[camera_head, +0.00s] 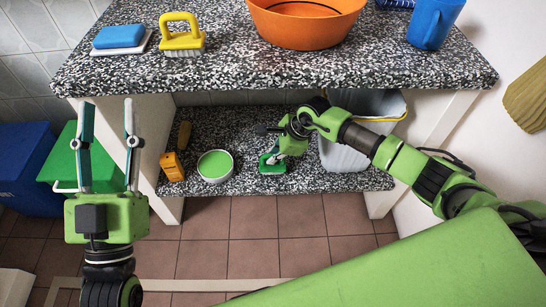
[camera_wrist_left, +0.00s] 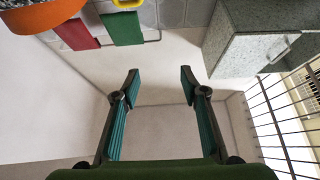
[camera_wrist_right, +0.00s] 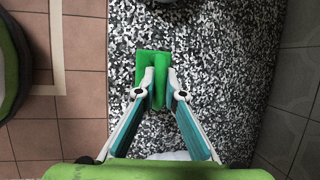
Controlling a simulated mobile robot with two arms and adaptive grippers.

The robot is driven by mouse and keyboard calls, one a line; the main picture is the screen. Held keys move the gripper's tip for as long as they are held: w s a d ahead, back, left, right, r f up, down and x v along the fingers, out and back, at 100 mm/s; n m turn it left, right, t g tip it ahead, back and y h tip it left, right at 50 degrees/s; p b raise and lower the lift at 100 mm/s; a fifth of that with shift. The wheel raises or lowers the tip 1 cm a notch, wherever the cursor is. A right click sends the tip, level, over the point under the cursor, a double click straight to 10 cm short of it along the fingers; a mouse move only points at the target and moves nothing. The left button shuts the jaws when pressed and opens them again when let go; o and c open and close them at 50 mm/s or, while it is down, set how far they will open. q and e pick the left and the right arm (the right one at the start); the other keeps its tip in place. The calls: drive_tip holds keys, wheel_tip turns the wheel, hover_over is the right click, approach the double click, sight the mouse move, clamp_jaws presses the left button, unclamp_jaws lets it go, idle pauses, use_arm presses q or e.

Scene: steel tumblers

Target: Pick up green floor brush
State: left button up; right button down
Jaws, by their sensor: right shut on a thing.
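The green floor brush (camera_head: 266,166) is on the lower speckled shelf, between the round white-and-green container and the grey bin. In the right wrist view the green brush (camera_wrist_right: 144,62) shows a flat base with a raised grip. My right gripper (camera_wrist_right: 161,84) is shut on this grip, with one finger on each side. In the head view the right gripper (camera_head: 278,151) reaches into the shelf, partly hiding the brush. I cannot tell whether the base touches the shelf. My left gripper (camera_head: 108,104) is open and empty, left of the counter; its spread fingers also show in the left wrist view (camera_wrist_left: 160,82).
The lower shelf (camera_head: 240,187) lies under the speckled countertop (camera_head: 270,75). Above are a yellow brush (camera_head: 181,38), orange basin (camera_head: 305,25) and blue jug (camera_head: 432,25).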

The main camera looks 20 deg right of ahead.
drive_tip(key=shift+s+a+r+p, duration=0.1)
drive_tip(key=shift+s+r+p, duration=0.15)
drive_tip(key=shift+r, duration=0.3)
drive_tip(key=shift+s+r+p, duration=0.1)
drive_tip(key=shift+r+p, duration=0.1)
drive_tip(key=shift+r, duration=0.3)
use_arm(q)
wheel_tip(320, 180, down, 11)
drive_tip(key=w+g+y+p, duration=0.2)
drive_tip(key=w+g, duration=0.1)
drive_tip(key=g, duration=0.3)
drive_tip(key=s+a+f+g+y+p, duration=0.1)
drive_tip(key=s+a+f+g, duration=0.1)
drive_tip(key=f, duration=0.4)
drive_tip(key=s+a+f+g+y+p, duration=0.1)
drive_tip(key=s+a+f+g, duration=0.1)
drive_tip(key=s+f+g, duration=0.2)
drive_tip(key=shift+s+f+n+g+y, duration=0.25)
drive_tip(key=shift+f+g, duration=0.55)
drive_tip(key=shift+f, duration=0.9)
use_arm(e)
drive_tip(key=s+a, duration=0.2)
drive_tip(key=s, duration=0.6)
drive_tip(key=s+a, duration=0.3)
drive_tip(key=s, duration=0.5)
drive_tip(key=shift+s, duration=0.35)
drive_tip(key=shift+d+f, duration=0.1)
